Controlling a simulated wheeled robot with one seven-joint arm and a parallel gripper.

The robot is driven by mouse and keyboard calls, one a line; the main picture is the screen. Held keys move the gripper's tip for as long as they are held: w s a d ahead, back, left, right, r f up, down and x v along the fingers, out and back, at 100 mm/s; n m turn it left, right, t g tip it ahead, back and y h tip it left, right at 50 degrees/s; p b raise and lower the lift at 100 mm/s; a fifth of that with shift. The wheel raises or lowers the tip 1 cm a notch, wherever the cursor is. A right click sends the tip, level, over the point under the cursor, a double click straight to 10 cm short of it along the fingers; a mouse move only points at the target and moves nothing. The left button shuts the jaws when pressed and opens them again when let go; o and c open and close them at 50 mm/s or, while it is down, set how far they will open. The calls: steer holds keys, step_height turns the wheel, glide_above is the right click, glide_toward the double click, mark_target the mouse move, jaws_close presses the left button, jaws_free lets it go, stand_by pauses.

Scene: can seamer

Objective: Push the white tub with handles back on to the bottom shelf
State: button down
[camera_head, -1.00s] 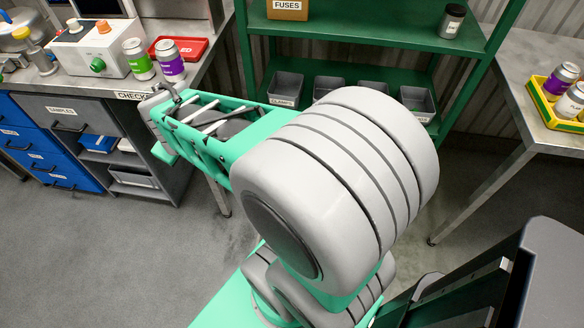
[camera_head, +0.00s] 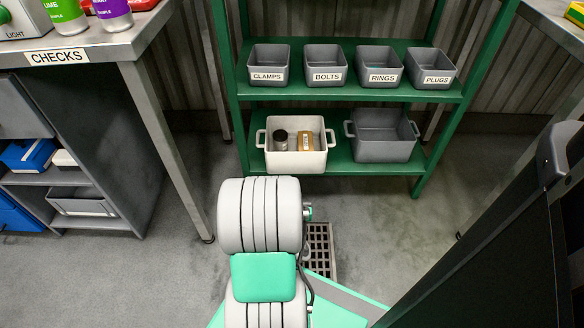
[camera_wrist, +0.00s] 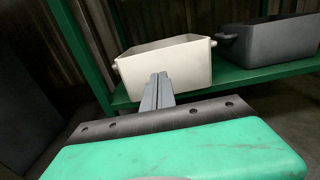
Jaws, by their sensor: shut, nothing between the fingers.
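The white tub (camera_head: 312,162) with a handle at each end stands upright at the left of the green bottom shelf (camera_head: 341,163). Its front wall covers the shelf's front edge and seems to stick out a little past it. A dark-lidded jar (camera_head: 281,139) and a small brown box (camera_head: 306,141) are inside. In the wrist view the tub (camera_wrist: 190,63) is straight ahead. My gripper (camera_wrist: 159,77) is shut and empty, its tips low before the tub's front wall; I cannot tell whether they touch. My arm hides the gripper in the head view.
A grey tub (camera_head: 383,140) with handles stands close to the right on the same shelf. Several labelled grey bins (camera_head: 325,73) stand on the shelf above. A green shelf post is at the left. A table leg (camera_head: 165,150) stands farther left. A floor grate (camera_head: 320,250) lies in front.

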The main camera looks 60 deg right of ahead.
mark_target(294, 157)
steer(key=shift+b+x, duration=0.85)
steer(key=shift+x, duration=4.6)
